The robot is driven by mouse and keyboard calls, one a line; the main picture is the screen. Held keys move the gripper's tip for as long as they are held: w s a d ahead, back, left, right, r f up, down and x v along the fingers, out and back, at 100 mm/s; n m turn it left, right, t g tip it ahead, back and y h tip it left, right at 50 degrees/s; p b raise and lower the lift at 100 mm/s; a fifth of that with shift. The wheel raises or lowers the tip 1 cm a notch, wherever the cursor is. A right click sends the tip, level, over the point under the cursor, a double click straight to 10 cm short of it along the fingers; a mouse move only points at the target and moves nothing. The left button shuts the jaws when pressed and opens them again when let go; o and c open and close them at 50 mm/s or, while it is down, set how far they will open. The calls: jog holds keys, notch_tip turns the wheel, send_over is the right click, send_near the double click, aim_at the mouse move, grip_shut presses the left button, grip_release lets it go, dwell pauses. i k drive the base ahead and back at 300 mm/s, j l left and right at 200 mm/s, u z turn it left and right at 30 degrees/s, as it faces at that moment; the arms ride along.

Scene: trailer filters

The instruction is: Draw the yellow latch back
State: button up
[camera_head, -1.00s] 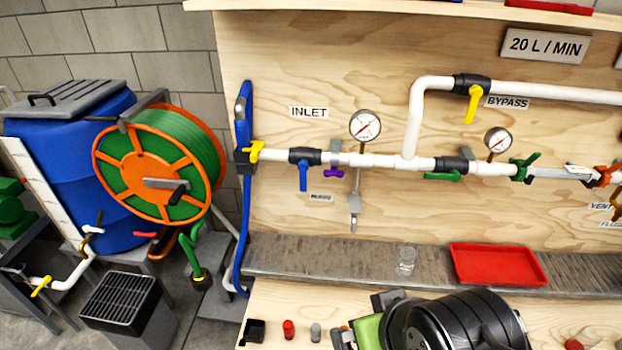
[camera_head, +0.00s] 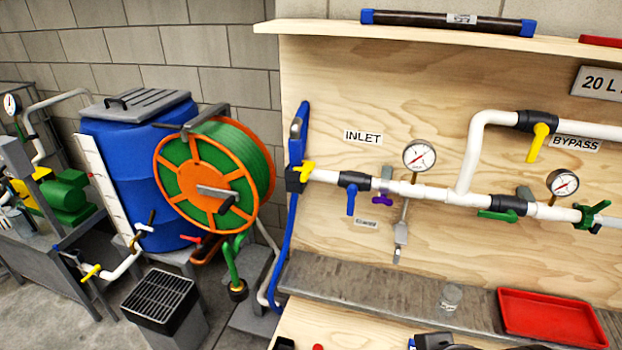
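A small yellow lever-like piece (camera_head: 306,171) sits on the dark coupling at the left end of the white pipe, where the blue hose (camera_head: 291,220) meets it, left of the INLET label. It is the likeliest yellow latch, though its exact shape is too small to tell. Other yellow parts are the handle (camera_head: 538,142) hanging from the bypass valve and a handle (camera_head: 91,271) on a low white pipe at left. My gripper is not in view.
A green and orange hose reel (camera_head: 212,180) stands left of the panel, before a blue barrel (camera_head: 130,150). A blue valve handle (camera_head: 351,200) and a gauge (camera_head: 419,155) are along the pipe. A glass (camera_head: 450,297) and a red tray (camera_head: 550,315) sit on the ledge below.

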aim_at(308, 167)
jog(key=i+j+u, duration=0.15)
jog(key=u, duration=0.3)
jog(key=i+j+u, duration=0.1)
jog(key=u, duration=0.4)
jog(key=i+u, duration=0.2)
jog(key=u, duration=0.25)
